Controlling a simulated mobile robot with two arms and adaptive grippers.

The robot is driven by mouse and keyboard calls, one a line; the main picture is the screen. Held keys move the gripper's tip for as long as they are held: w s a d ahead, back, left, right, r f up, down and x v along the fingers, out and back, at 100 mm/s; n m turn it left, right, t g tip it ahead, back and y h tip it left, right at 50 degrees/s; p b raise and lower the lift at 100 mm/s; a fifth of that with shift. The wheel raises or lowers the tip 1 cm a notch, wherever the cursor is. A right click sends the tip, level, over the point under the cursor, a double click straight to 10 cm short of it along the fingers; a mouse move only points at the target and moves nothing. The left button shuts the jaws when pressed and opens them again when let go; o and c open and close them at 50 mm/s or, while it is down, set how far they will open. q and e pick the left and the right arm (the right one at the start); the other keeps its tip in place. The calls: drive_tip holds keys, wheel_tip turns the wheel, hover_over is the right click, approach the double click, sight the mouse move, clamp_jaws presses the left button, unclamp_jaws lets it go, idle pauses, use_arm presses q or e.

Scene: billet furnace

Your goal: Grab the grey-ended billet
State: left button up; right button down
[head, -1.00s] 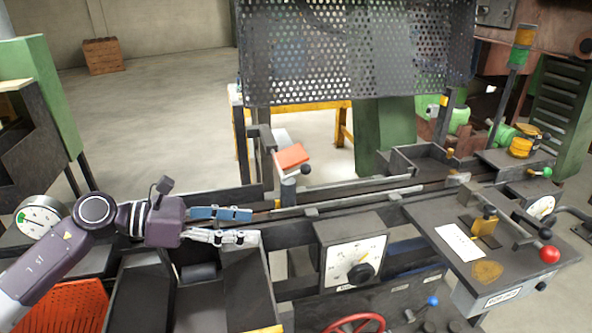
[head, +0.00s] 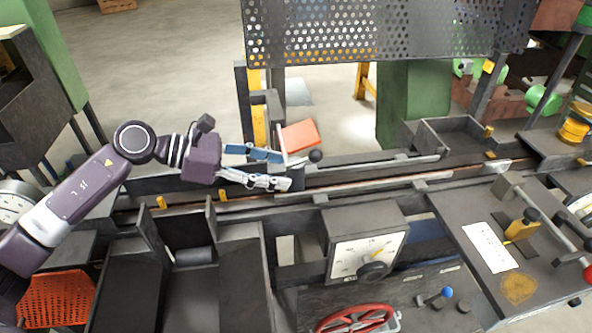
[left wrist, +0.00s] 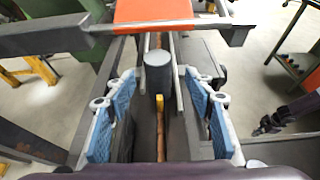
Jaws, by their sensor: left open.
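My left gripper (head: 283,171) is open above the long track. In the left wrist view its blue-padded fingers (left wrist: 158,80) stand wide apart with nothing gripped. A grey upright cylinder (left wrist: 158,73) shows between the fingertips there. A thin copper-brown bar (left wrist: 160,143) lies lengthwise in the channel below, with a yellow tab beside it. In the head view a brown strip (head: 250,207) runs along the track under the gripper.
An orange plate (head: 300,136) with a black-knobbed lever stands just beyond the fingertips. A perforated guard (head: 385,28) hangs behind. A dial box (head: 365,245) and red handwheel (head: 355,319) are in front. Yellow tabs (head: 162,203) stick up along the track.

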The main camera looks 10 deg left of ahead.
sight(296, 168)
use_arm(q)
drive_tip(key=p+x, duration=0.1)
drive_tip(key=x, duration=0.1)
drive_tip(key=r+p+x, duration=0.1)
drive_tip(key=x, duration=0.1)
drive_tip(key=shift+w+d+f+p, duration=0.15)
drive_tip(key=shift+w+d+p, duration=0.05)
drive_tip(key=shift+d+p, duration=0.1)
drive_tip(key=shift+w+d+f, duration=0.1)
drive_tip(key=shift+d+f, duration=0.05)
drive_tip(key=shift+f, duration=0.1)
drive_tip(key=shift+c, duration=0.5)
clamp_jaws()
drive_tip(key=shift+w+r, duration=0.1)
drive_tip(key=shift+r, duration=0.05)
